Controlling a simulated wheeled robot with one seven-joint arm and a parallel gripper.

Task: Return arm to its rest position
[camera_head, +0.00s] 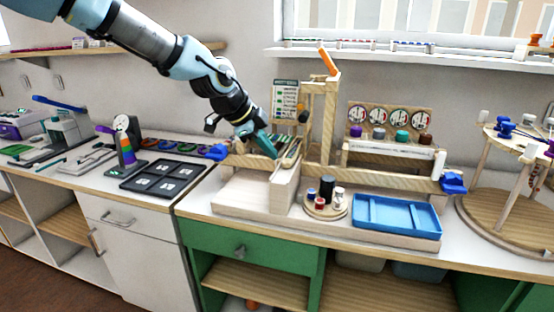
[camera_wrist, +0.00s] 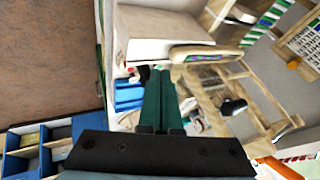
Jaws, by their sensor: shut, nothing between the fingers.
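My arm reaches in from the top left in the head view. My gripper (camera_head: 270,152) has teal fingers and is shut and empty. It is over the left part of the wooden bead stand (camera_head: 284,188), close to its rack; whether it touches the rack cannot be told. In the wrist view my gripper (camera_wrist: 161,72) shows two green fingers side by side, with wooden frame parts (camera_wrist: 240,75) to their right and blue trays to their left.
A blue tray (camera_head: 398,216) and a round wooden holder with small jars (camera_head: 326,190) stand right of my gripper. A wooden post (camera_head: 328,120) rises close by. Black boards (camera_head: 163,176) lie to the left. A round tiered stand (camera_head: 500,215) is at far right.

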